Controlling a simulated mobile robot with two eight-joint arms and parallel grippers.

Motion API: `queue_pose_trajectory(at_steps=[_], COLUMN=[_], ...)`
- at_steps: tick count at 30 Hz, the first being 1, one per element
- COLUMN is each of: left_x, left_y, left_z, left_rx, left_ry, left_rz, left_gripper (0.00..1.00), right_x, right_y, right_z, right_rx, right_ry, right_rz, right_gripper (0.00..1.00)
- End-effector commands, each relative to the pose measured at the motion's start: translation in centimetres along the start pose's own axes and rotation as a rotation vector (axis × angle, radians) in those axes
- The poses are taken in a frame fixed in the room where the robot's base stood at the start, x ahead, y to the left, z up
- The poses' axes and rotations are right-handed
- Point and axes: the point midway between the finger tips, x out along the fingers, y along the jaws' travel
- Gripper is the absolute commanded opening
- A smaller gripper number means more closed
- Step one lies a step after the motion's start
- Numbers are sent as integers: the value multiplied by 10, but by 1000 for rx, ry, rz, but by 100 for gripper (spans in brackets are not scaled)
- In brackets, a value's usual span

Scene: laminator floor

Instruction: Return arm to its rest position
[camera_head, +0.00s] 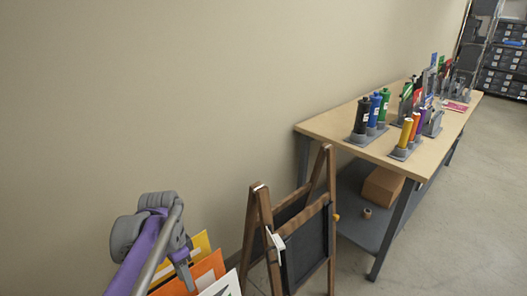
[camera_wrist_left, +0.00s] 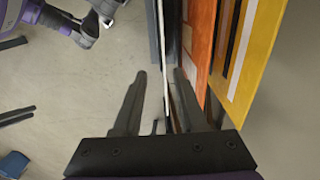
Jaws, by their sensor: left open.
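My left arm comes in from the bottom left of the head view, purple and grey. Its gripper (camera_head: 182,272) points down beside several upright coloured boards. In the left wrist view, the two dark fingers of the left gripper (camera_wrist_left: 157,92) are apart. The thin edge of a white board (camera_wrist_left: 172,70) runs between them, and I cannot tell whether either finger touches it. An orange board (camera_wrist_left: 199,45) and a yellow board (camera_wrist_left: 249,60) stand to the right of the fingers. My right gripper cannot be made out.
A wooden A-frame stand with a dark panel (camera_head: 307,250) stands right of the boards. Behind it, a workbench (camera_head: 315,126) along the wall carries several bottles in grey holders; a cardboard box (camera_head: 383,187) is on its lower shelf. The floor (camera_head: 445,220) at right is clear.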

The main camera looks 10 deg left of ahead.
Motion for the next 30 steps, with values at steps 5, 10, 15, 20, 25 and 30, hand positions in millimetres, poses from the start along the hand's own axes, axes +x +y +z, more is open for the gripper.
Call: queue_pose_trajectory(at_steps=[5,10,15,20,25,30], left_x=[-17,-27,-24,-18,-12,-11], left_y=[35,84,122,141,148,148], left_z=[12,35,56,69,74,74], left_rx=[-113,-310,-491,-606,-655,-659], left_ry=[56,177,326,434,481,484], left_rz=[-74,-174,-236,-254,-257,-256], left_gripper=[41,41,41,41,41,41], right_x=[-21,-49,-74,-88,-92,-91], right_y=[0,0,0,0,0,0], right_z=[-12,-30,-48,-60,-63,-62], right_rx=[0,0,0,0,0,0], right_ry=[8,19,31,40,44,43], right_rz=[0,0,0,0,0,0], right_gripper=[42,42,42,42,42,42])
